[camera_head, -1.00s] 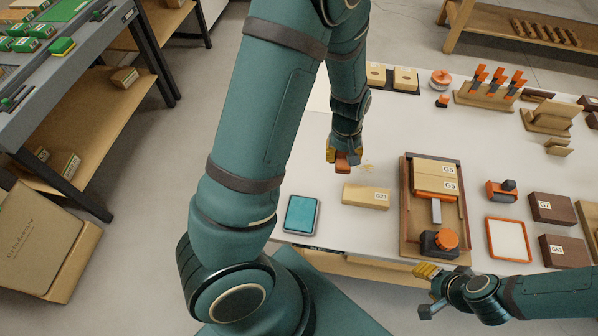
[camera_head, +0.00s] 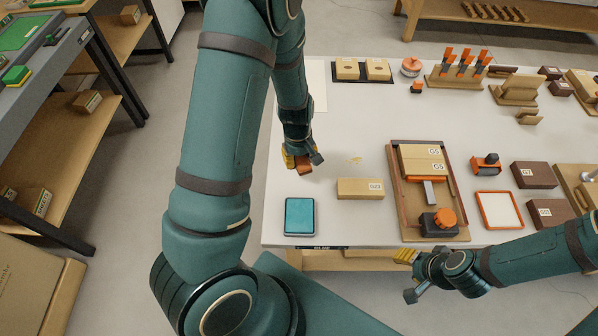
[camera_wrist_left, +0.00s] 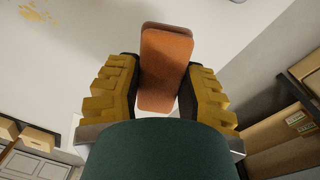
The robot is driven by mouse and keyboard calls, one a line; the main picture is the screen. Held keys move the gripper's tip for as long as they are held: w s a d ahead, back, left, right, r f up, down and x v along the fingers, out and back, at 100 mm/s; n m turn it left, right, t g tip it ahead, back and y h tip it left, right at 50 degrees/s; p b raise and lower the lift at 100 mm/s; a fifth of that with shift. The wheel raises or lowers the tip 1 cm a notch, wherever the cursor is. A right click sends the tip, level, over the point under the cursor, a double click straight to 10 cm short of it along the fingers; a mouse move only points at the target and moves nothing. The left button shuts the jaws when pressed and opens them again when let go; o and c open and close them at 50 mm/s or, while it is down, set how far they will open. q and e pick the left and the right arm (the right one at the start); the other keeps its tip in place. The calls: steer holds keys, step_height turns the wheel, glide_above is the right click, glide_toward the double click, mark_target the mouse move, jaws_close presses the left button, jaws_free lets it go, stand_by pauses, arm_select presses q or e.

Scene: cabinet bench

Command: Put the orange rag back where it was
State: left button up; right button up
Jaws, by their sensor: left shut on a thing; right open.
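The orange rag (camera_head: 304,168) is a small, folded, block-like piece held in my left gripper (camera_head: 300,163) over the left part of the white table. In the left wrist view the rag (camera_wrist_left: 165,70) sits between the two yellow-padded fingers (camera_wrist_left: 163,92), which are closed on its sides. I cannot tell whether its underside touches the table. My right gripper (camera_head: 406,274) is open and empty, in front of the table's near edge.
A tan crumb patch (camera_head: 356,160) lies right of the left gripper. A teal-topped pad (camera_head: 300,216) and a wooden block (camera_head: 360,188) lie nearer me. A wooden tray (camera_head: 396,218) with blocks and an orange-knobbed tool stands right.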

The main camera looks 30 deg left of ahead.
arm_select(q)
steer(key=shift+f+b, duration=0.6)
steer(key=shift+f, duration=2.35)
steer(key=shift+f, duration=0.2)
steer(key=o, duration=0.9)
steer(key=shift+o, duration=0.2)
steer(key=shift+r, duration=0.15)
